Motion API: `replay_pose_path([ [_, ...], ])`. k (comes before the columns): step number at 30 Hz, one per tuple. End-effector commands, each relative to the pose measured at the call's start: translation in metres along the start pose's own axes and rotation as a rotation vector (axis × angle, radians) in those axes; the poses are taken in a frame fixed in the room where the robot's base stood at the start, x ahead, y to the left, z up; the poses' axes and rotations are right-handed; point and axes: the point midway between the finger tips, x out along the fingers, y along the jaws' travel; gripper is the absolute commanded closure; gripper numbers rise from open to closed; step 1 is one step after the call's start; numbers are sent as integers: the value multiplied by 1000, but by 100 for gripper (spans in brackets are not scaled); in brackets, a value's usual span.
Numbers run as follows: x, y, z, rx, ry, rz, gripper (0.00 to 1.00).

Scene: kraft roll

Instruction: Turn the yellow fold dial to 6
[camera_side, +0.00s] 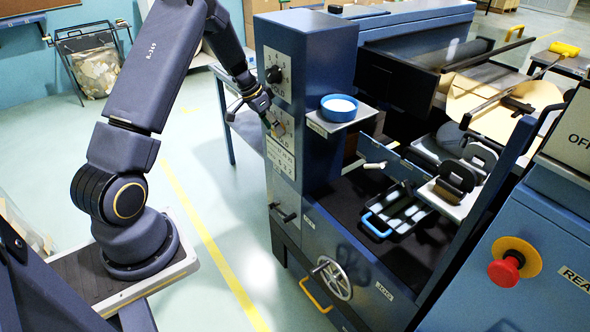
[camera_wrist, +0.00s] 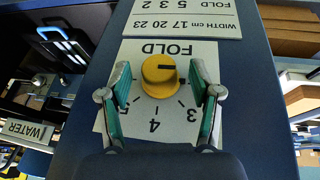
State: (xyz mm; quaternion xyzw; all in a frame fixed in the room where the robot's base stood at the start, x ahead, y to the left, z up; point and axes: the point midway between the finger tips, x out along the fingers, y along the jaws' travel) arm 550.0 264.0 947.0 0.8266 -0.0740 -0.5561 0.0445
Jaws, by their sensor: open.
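The yellow fold dial (camera_wrist: 158,82) sits on a white plate marked FOLD (camera_wrist: 167,49), which appears upside down in the wrist view. A short dark mark on the dial points to the right of the picture. The numerals 3 and 4 show below the dial; my fingers hide other parts of the scale. My gripper (camera_wrist: 160,76) is open, with one finger on each side of the dial and a visible gap at each side. In the side view my gripper (camera_side: 268,119) is at the blue cabinet's front, and the dial (camera_side: 279,129) is partly hidden.
A black dial (camera_side: 274,75) sits above on the same panel. A white chart (camera_side: 280,157) is below the fold dial. A shelf with a blue dish (camera_side: 339,108) sticks out to the right. A handwheel (camera_side: 332,279) is lower down. Open floor lies left of the cabinet.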

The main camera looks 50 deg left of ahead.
Motion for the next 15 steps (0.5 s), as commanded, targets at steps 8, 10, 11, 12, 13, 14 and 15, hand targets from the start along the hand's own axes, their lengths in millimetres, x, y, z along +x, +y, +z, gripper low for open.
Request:
replay_pose_path([
  [8,6,0,0,0,1,-1,37],
  [10,6,0,0,0,1,-1,37],
  [11,6,0,0,0,1,-1,37],
  [12,6,0,0,0,1,0,41],
  [13,6,0,0,0,1,-1,44],
  [14,6,0,0,0,1,0,47],
  [15,6,0,0,0,1,0,51],
])
